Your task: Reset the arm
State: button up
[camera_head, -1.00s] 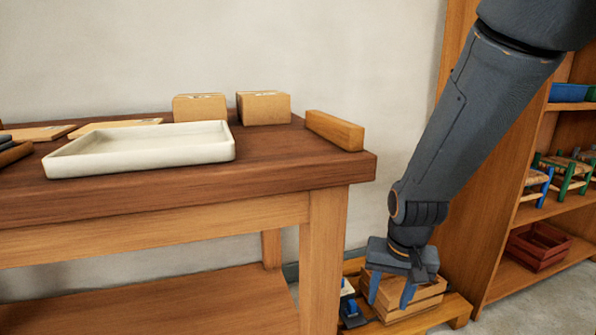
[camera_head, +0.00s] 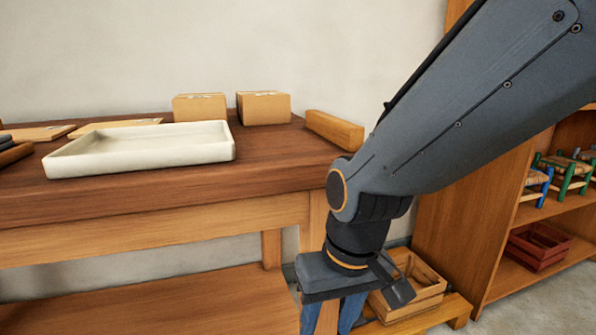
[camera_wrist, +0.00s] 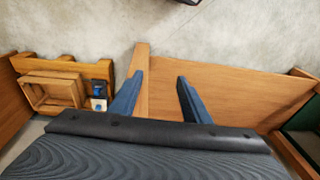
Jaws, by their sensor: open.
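My gripper (camera_head: 338,312) hangs in front of the workbench's right leg in the head view, with its blue fingers pointing down and partly cut off by the lower edge. In the wrist view my gripper (camera_wrist: 157,95) is open, its two blue fingers wide apart with nothing between them. My arm slants down from the upper right and covers part of the workbench (camera_head: 290,170) and the shelf behind.
A cream tray (camera_head: 140,150), two cardboard boxes (camera_head: 263,107) and a wooden block (camera_head: 335,129) lie on the bench. A wooden crate (camera_head: 412,290) sits on a low pallet (camera_head: 450,310). Shelving (camera_head: 470,215) with small stools (camera_head: 570,170) and a red crate (camera_head: 540,245) stands right.

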jog(key=s+a+r+n+g, duration=0.1)
jog(key=s+a+r+n, duration=0.15)
jog(key=s+a, duration=0.4)
jog(key=d+r+m+p, duration=0.3)
jog(key=d+r+p, duration=0.7)
jog(key=p, duration=0.7)
jog(key=s+d+r+m+h+p, duration=0.1)
jog(key=d+r+m+p, duration=0.2)
jog(key=d+r+p, duration=0.8)
notch_tip(320, 180, up, 5)
jog(key=p, duration=0.6)
